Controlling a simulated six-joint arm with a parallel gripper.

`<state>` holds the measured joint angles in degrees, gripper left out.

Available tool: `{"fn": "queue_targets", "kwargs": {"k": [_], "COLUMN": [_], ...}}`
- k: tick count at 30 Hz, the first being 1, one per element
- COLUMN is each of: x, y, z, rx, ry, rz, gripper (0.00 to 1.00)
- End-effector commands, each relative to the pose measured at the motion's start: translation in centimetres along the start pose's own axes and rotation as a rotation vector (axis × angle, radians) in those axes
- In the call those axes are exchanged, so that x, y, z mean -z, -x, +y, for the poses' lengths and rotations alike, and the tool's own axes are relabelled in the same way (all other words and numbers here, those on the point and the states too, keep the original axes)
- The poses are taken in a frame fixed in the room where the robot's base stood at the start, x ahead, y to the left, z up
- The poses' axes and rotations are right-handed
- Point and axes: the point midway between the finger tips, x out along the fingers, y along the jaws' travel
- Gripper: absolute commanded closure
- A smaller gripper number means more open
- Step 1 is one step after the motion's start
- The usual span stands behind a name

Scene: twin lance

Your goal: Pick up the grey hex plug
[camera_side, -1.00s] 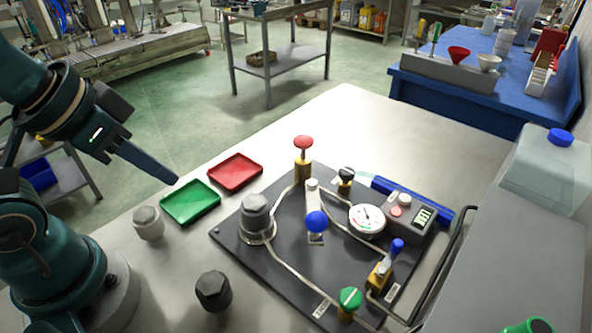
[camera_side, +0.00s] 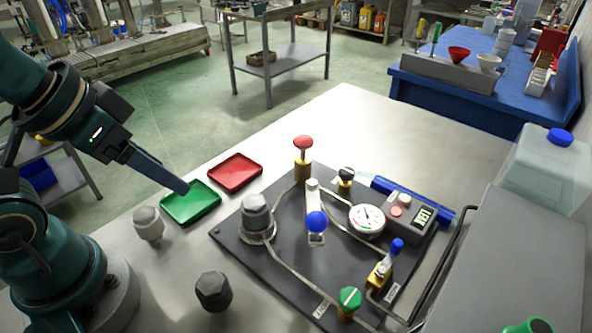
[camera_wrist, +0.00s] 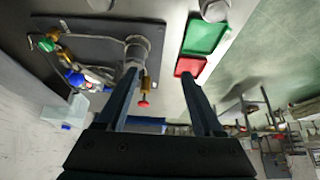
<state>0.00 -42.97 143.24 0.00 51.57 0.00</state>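A light grey hex plug (camera_side: 147,223) stands on the bench left of the green tray in the side view. Another grey hex-topped plug (camera_side: 256,212) sits in a metal ring on the dark board; it also shows in the wrist view (camera_wrist: 136,48), close to the left fingertip. A dark grey hex plug (camera_side: 213,291) stands on the bench near the front. My gripper (camera_side: 184,188) is above the bench, its finger overlapping the green tray in the side view. In the wrist view my gripper (camera_wrist: 158,73) has its fingers wide apart with nothing between them.
A green tray (camera_side: 190,203) and a red tray (camera_side: 235,173) lie empty on the bench. The dark board (camera_side: 290,262) carries pipes, a gauge (camera_side: 366,219), a red knob (camera_side: 303,142) and blue and green handles. The bench behind the board is clear.

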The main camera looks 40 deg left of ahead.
Motion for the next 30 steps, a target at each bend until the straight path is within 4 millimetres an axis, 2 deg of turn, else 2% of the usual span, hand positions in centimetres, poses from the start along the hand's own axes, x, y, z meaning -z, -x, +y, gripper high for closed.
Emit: {"fn": "queue_targets", "kwargs": {"k": [10, 14, 17, 21, 23, 27, 30], "x": [0.0, 1.6, 5.1, 11.4, 13.8, 17.9, 19.1], "y": [0.0, 0.0, 0.5, 0.9, 0.9, -0.4, -2.5], "z": [0.0, -0.5, -1.8, -3.6, -3.8, -2.6, -0.7], "rx": [0.0, 0.021, 0.088, 0.204, 0.233, 0.216, 0.125], "ry": [0.003, 0.003, -0.044, -0.197, -0.285, -0.52, -0.693], "rz": [0.001, 0.079, 0.244, 0.482, 0.565, 0.708, 0.765], "gripper": [0.09, 0.09, 0.09, 0.09, 0.09, 0.09, 0.09]}}
